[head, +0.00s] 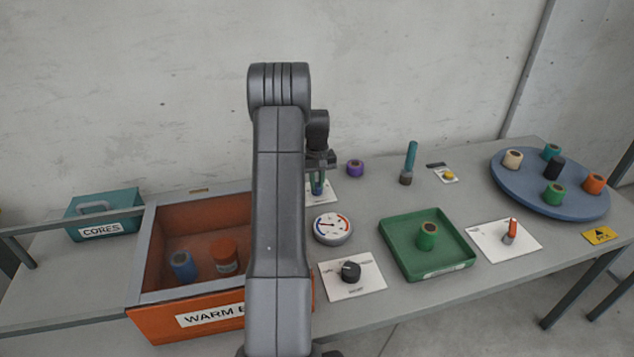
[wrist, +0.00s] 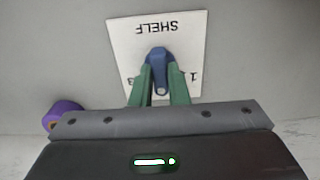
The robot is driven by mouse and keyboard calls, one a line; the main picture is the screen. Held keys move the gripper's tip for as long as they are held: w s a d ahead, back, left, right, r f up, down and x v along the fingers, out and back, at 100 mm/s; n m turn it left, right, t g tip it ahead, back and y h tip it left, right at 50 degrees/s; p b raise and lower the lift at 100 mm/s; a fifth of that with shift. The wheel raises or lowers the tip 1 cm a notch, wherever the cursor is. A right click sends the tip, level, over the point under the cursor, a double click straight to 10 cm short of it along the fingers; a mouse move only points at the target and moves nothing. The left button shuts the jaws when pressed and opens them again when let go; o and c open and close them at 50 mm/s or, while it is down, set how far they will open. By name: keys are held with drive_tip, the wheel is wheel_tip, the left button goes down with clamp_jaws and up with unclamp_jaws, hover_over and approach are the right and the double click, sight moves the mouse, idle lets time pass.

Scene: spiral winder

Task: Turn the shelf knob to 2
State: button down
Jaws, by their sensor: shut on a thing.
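The shelf knob (wrist: 158,60) is blue and sits on a white plate (wrist: 120,45) marked SHELF, upside down in the wrist view. My gripper (wrist: 158,75) is shut on the knob, with a green finger on each side. A pale dot on the knob faces the bottom of the wrist view, between a 3 at the left and a 1 at the right. No 2 can be read there. In the head view my gripper (head: 317,187) is over the plate (head: 329,190), behind my arm, and the knob is mostly hidden.
A purple spool (head: 355,168) stands just right of the plate. A round dial (head: 333,229), a black knob (head: 351,271) and a green tray (head: 398,258) are nearer. An orange bin (head: 165,327) is at left. A blue turntable (head: 520,190) is at right.

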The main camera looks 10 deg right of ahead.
sight(317, 184)
drive_tip(key=shift+r, duration=0.1)
drive_tip(key=c, duration=1.4)
unclamp_jaws()
wheel_tip(317, 184, up, 14)
drive_tip(key=shift+f, duration=0.25)
wheel_tip(317, 184, down, 14)
drive_tip(key=shift+r, duration=0.15)
